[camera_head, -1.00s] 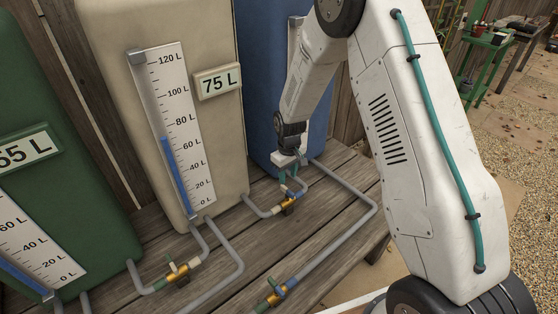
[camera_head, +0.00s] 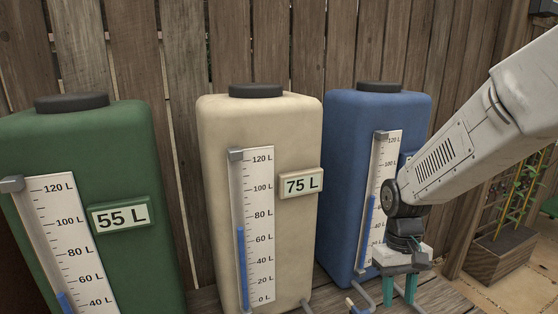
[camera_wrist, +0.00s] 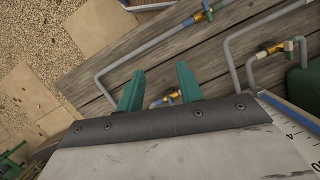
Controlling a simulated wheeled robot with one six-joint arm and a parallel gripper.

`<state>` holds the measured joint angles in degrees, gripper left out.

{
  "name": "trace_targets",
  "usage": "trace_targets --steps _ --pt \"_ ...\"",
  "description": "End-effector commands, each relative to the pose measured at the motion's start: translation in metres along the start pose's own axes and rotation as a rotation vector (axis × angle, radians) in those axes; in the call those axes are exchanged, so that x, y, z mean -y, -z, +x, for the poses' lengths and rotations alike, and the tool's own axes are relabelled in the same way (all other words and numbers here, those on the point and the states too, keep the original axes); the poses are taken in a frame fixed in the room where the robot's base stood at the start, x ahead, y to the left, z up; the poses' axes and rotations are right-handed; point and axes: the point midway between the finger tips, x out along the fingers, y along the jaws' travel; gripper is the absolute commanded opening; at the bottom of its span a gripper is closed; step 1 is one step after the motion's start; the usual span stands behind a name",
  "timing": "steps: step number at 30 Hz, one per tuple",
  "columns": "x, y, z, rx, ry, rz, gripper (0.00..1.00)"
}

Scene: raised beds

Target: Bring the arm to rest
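My gripper (camera_head: 399,289) hangs at the end of my arm at the right of the head view, in front of the blue tank (camera_head: 345,170). Its two green fingers point down and stand apart with nothing between them. In the wrist view my gripper (camera_wrist: 160,90) also shows its fingers spread and empty, above the wooden deck (camera_wrist: 130,65) and grey pipes. My forearm slopes from the upper right down to the wrist.
A cream tank (camera_head: 215,180) with a 75 L sign (camera_head: 301,184) and a green tank (camera_head: 150,240) with a 55 L sign (camera_head: 120,215) stand left of the blue one. A wooden fence (camera_head: 300,40) is behind. A planter (camera_head: 500,258) stands at right; gravel (camera_wrist: 40,30) lies beyond the deck.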

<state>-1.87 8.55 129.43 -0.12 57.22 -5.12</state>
Motion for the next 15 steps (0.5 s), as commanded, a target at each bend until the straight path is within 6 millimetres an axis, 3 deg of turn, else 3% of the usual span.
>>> trace_targets --steps 6,15 --pt "0.003 -0.066 -0.038 -0.037 -0.001 0.049 0.36" --pt "0.009 -0.145 -0.067 -0.119 -0.004 0.098 0.36"
